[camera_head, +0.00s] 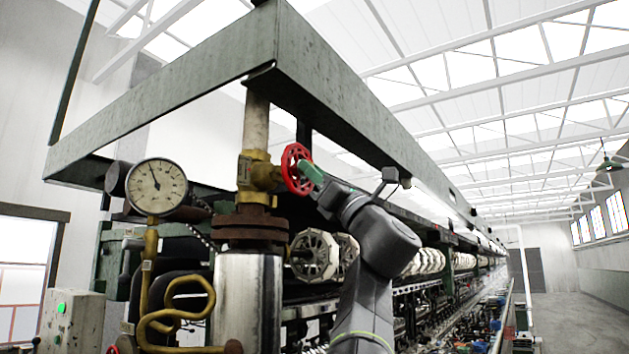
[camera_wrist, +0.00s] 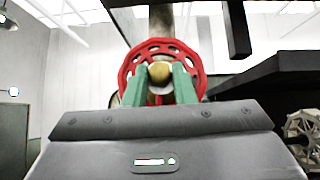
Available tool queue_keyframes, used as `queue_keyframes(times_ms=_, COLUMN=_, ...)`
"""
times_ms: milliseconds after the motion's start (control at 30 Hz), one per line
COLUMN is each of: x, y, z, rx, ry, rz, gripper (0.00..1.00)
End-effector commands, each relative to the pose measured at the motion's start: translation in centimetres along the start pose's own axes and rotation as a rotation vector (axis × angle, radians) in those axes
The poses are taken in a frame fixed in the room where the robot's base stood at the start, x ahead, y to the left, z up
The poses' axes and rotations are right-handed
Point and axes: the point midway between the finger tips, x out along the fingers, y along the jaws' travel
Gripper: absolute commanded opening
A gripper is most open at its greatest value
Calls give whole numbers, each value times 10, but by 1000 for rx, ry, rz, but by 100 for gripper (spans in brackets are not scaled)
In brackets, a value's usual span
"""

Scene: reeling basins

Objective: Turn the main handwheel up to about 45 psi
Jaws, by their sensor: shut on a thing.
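The red handwheel (camera_head: 297,168) sits on a brass valve (camera_head: 257,172) on the upright pipe, and it also fills the upper middle of the wrist view (camera_wrist: 130,66). My gripper (camera_head: 308,170) reaches it from the right, its green fingers shut on the handwheel. In the wrist view my two green fingers (camera_wrist: 160,84) stand on either side of the brass-coloured hub. The round white pressure gauge (camera_head: 156,187) is left of the valve, its dark needle pointing up and slightly left. Its numbers are too small to read.
A green steel beam frame (camera_head: 200,92) runs above the valve and back along the machine. A rusty flange (camera_head: 250,225) and coiled brass tube (camera_head: 180,310) lie below. White reels (camera_head: 314,256) stand behind my arm. A clear aisle (camera_head: 580,315) is at right.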

Motion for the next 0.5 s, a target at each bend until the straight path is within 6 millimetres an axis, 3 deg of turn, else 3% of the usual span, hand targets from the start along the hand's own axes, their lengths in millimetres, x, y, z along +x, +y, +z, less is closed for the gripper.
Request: queue_keyframes(times_ms=500, x=2, y=-7, z=2, rx=-305, ry=1, rz=304, gripper=1)
